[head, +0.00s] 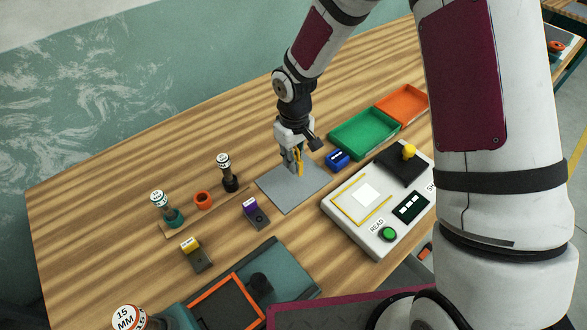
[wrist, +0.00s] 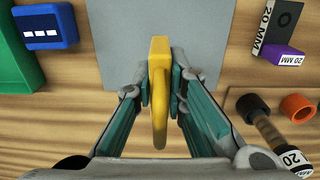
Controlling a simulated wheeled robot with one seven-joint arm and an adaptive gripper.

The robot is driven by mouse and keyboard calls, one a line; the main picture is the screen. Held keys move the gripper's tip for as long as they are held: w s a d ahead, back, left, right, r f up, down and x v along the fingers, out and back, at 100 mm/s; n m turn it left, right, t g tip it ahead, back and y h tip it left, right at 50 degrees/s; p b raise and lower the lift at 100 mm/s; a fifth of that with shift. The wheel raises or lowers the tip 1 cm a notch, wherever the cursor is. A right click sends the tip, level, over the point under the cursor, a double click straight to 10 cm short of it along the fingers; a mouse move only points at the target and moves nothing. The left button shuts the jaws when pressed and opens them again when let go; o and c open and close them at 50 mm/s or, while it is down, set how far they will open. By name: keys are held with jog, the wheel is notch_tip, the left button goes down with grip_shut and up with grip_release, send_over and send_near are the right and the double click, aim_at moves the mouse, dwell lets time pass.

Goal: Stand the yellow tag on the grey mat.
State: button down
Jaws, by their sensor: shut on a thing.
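My gripper (head: 294,168) points down over the back part of the grey mat (head: 287,196). It is shut on the yellow tag (head: 300,155). In the wrist view the tag (wrist: 160,75) sits between the two fingers (wrist: 159,90), with a squared end toward the mat (wrist: 205,30) and a curved part toward the palm. The mat's edge passes near the fingertips there. I cannot tell whether the tag's lower end touches the mat. The fingers partly hide the tag in the head view.
A blue block (head: 337,159) stands right of the mat, before a green tray (head: 364,134) and an orange tray (head: 402,104). A white reader panel (head: 352,228) lies to the right. A purple-topped block (head: 257,215) and a black post (head: 230,183) stand left. The mat's front is clear.

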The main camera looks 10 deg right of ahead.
jog(key=shift+f, duration=2.2)
jog(key=shift+f, duration=0.1)
jog(key=c, duration=1.6)
grip_release()
